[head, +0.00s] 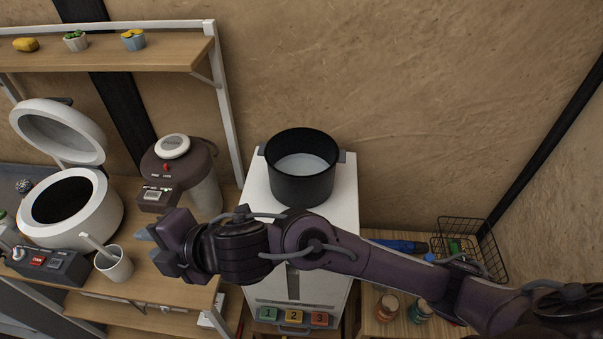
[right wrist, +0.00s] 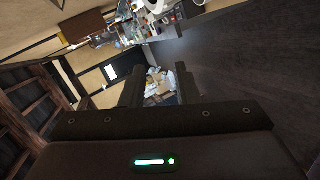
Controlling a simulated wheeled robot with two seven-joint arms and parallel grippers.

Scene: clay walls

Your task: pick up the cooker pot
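A black pot (head: 301,188) with a pale grey inside bottom and side handles stands upright on top of a white cabinet (head: 258,200). A white rice cooker (head: 106,208) stands on the wooden counter at the left with its lid (head: 60,133) open; its inside looks dark. My right gripper (head: 150,246) is left of the pot and apart from it, over the counter between the rice cooker and the cabinet. Its fingers are apart with nothing between them, as the right wrist view (right wrist: 160,90) also shows. My left gripper is in neither view.
A brown dispenser (head: 195,170) stands behind my right gripper. A pale cup with a utensil (head: 115,266) and a control box (head: 48,264) are on the counter. A shelf (head: 150,55) hangs above. A wire basket (head: 470,245) and jars (head: 387,307) are at the right.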

